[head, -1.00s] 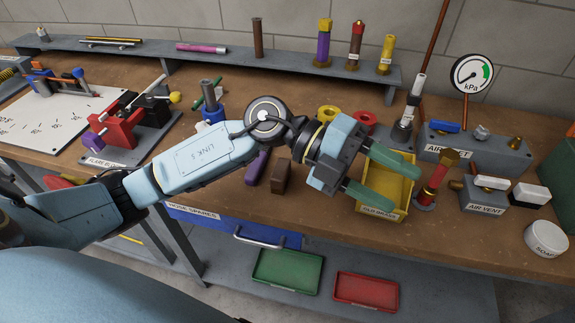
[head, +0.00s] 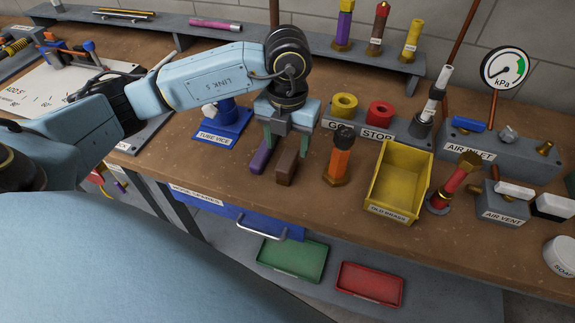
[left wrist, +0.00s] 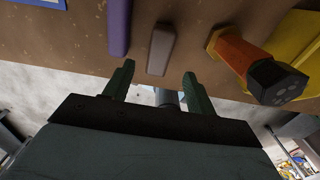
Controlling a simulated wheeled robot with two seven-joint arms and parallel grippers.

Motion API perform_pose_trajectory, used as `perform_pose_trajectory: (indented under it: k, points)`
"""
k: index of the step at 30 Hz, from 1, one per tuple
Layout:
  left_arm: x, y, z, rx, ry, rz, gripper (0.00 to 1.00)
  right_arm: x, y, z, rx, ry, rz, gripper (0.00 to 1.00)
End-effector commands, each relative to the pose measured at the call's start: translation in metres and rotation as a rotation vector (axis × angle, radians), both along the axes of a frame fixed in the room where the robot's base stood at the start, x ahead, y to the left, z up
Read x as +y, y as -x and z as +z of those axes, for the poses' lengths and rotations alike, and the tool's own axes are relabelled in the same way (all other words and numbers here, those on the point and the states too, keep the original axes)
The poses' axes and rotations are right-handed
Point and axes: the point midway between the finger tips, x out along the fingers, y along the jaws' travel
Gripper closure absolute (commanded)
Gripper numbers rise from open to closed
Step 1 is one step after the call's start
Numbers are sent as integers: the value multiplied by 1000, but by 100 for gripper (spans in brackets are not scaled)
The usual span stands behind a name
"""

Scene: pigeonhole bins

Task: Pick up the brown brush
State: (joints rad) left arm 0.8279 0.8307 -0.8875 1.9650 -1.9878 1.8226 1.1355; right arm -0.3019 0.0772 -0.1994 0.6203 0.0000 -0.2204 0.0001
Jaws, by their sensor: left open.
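The brown brush (head: 287,169), a small brown block in these views, lies on the wooden bench near its front edge. It also shows in the left wrist view (left wrist: 161,50), just beyond the fingertips and roughly midway between their lines. My left gripper (head: 286,150) points down at the brush with its green fingers apart, one toward each side. In the left wrist view the open jaws (left wrist: 158,74) are empty. The fingers partly cover the brush's upper end in the head view. I cannot tell the exact height gap. My right gripper is not in view.
A purple object (head: 262,156) lies close left of the brush. An orange piece with a black top (head: 340,155) stands to its right, then a yellow bin (head: 426,180). Behind are a GO/STOP block (head: 396,127) and a blue tube vice (head: 232,122).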

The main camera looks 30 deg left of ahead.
Motion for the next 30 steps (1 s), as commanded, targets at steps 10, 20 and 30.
perform_pose_trajectory:
  k: [10, 20, 30]
  points:
    - [2, -2, -34, 3, 1, 0, 44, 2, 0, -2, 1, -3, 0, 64]
    - [3, -4, -69, 0, 2, -3, 44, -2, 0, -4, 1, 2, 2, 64]
    - [3, -4, -69, 0, 2, -3, 62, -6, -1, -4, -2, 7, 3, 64]
